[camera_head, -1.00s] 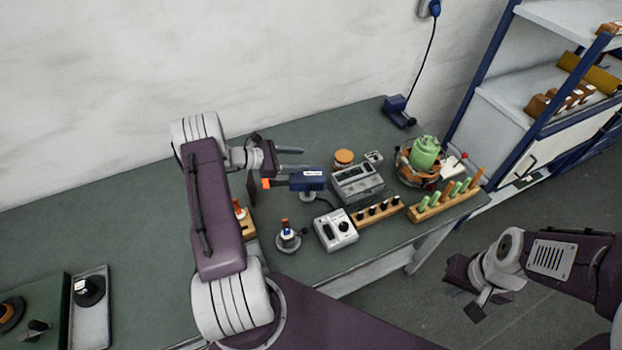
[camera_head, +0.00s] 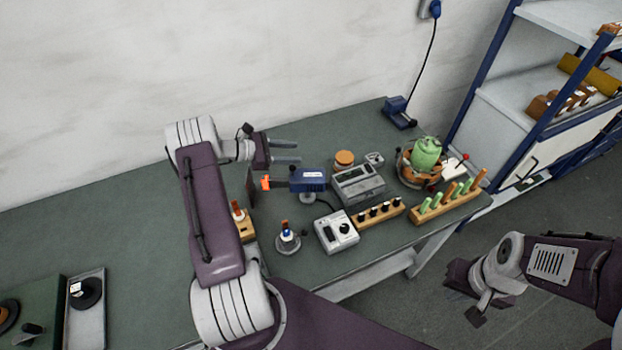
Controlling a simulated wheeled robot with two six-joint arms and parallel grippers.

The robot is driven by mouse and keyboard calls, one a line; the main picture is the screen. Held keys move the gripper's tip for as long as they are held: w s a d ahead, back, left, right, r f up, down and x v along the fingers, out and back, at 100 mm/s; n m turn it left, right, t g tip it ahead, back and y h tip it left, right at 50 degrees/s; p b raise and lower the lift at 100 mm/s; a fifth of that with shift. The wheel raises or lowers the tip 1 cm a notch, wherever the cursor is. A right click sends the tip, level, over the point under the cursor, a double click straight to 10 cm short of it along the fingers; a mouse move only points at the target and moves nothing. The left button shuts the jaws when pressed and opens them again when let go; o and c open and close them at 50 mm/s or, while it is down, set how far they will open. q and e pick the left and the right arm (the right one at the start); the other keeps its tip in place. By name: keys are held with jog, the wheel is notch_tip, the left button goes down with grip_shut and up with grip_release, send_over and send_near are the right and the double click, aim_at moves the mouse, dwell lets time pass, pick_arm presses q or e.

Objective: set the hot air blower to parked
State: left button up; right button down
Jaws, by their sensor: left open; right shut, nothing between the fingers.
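The hot air blower (camera_head: 308,179) is a blue tool with a white label and an orange nozzle pointing left. It sits on a small grey stand on the green bench, left of a grey display unit. A dark cable runs from it toward the white control box (camera_head: 336,232) in front. My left gripper (camera_head: 286,152) is open and empty, its fingers pointing right, just behind and left of the blower and apart from it in the picture. My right gripper (camera_head: 476,304) is shut and empty, off the bench at the lower right, over the floor.
Close around the blower stand the grey display unit (camera_head: 358,184), an orange-lidded jar (camera_head: 344,159) and a small round stand (camera_head: 288,238). A blue shelf unit stands further right. The bench's back left is clear.

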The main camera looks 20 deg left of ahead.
pick_arm(q)
jog(key=b+v, duration=0.2)
jog(key=v, duration=0.6)
jog(key=shift+s+a, duration=0.25)
jog(key=shift+r, duration=0.15)
